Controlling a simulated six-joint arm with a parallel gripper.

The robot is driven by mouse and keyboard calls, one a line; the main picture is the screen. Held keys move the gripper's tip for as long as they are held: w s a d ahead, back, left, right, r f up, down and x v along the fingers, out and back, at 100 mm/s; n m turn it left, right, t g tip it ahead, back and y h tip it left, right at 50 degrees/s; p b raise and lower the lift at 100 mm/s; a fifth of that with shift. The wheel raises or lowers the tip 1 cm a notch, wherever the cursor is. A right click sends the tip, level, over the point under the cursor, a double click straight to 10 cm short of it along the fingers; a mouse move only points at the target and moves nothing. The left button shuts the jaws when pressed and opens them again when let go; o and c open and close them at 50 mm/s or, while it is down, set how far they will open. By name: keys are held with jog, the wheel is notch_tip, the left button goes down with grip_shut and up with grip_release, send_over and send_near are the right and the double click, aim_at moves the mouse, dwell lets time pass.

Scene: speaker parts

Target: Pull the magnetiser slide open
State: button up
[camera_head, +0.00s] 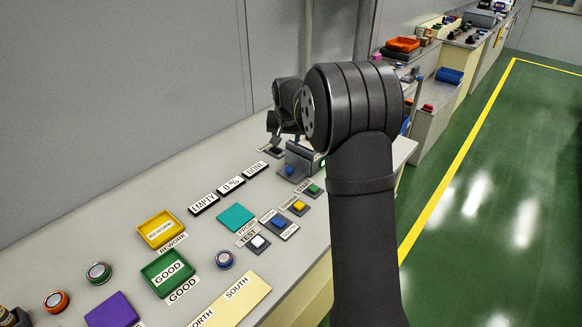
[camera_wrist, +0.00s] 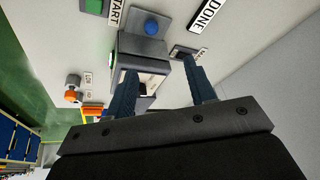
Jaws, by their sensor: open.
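The magnetiser (camera_head: 300,158) is a grey box at the far end of the bench, partly hidden by my arm. A blue knob (camera_head: 290,170) shows at its near side. In the wrist view the magnetiser body (camera_wrist: 128,50) lies at the top centre. The blue knob (camera_wrist: 152,27) stands on a grey plate beyond the body. I cannot tell how far the slide is out. My gripper (camera_wrist: 160,66) is open and empty, with one finger over the body and the other to its right. In the head view my gripper (camera_head: 277,124) is above and behind the magnetiser, partly hidden.
Signs reading EMPTY, 0 % and DONE (camera_head: 231,184) lie left of the magnetiser. START (camera_head: 313,189) and several other buttons lie nearer. A teal plate (camera_head: 236,217), yellow REWORK tray (camera_head: 160,229) and green GOOD tray (camera_head: 168,273) sit further along. The wall borders the bench.

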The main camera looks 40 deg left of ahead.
jog(key=d+n, duration=0.1)
send_near(290, 168)
jog(key=shift+n, duration=0.3)
jog(key=x, duration=0.9)
jog(key=shift+a+f, duration=0.1)
jog(key=shift+f, duration=0.05)
